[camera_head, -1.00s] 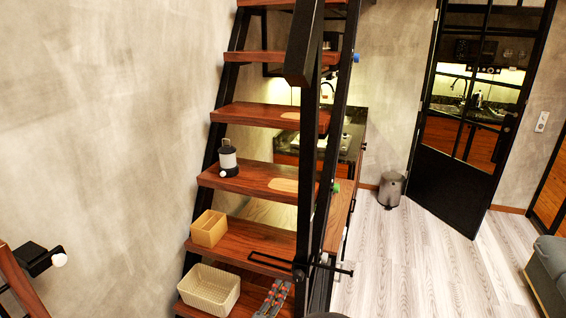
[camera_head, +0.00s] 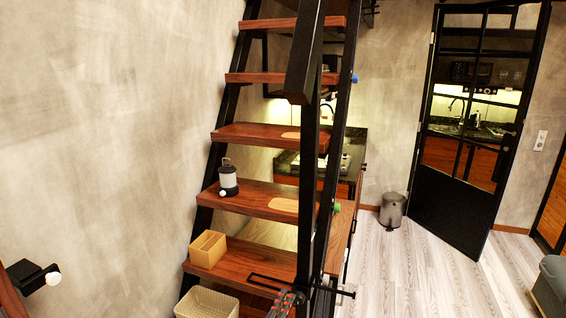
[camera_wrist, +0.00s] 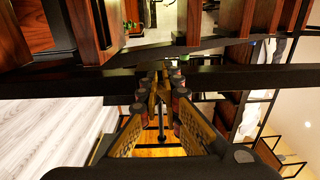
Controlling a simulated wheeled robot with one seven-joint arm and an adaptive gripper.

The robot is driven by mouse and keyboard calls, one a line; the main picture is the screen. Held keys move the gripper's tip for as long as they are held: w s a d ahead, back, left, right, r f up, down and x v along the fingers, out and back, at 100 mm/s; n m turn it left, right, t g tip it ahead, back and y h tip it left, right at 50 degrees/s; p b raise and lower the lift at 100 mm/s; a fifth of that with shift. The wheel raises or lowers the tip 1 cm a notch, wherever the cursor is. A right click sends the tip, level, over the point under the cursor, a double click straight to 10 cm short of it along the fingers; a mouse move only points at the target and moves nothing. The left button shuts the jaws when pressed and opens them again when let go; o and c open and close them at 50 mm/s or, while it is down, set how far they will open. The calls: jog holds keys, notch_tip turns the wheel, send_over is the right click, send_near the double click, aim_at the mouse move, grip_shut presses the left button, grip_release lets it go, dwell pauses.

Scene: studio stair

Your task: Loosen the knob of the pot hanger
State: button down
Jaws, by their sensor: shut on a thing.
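The pot hanger (camera_head: 268,281) is a black thin-barred frame at the lower part of the open stair, by the black stair post. A thin bar end sticks out to the right of the post. My gripper (camera_head: 287,297) is at the bottom of the head view, close against the post's left side. In the wrist view my gripper (camera_wrist: 161,80) has its fingertips close together at a dark bar, shut on what seems to be the knob. The fingers hide the knob itself. A thin black rod (camera_wrist: 161,120) shows between the fingers in that view.
The wooden treads (camera_head: 262,197) hold a lantern (camera_head: 228,182), a tan box (camera_head: 207,249) and a woven basket (camera_head: 205,303). A black handrail post (camera_head: 308,160) stands right beside my gripper. A bin (camera_head: 392,210) and open wooden floor lie to the right.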

jog(key=shift+d+f+b, duration=0.15)
jog(key=shift+f+b, duration=1.35)
jog(key=shift+b, duration=2.15)
jog(key=shift+f, duration=0.1)
jog(key=b+v, duration=0.1)
jog(key=v, duration=0.5)
jog(key=shift+a+b, duration=0.35)
jog(key=shift+w, duration=0.15)
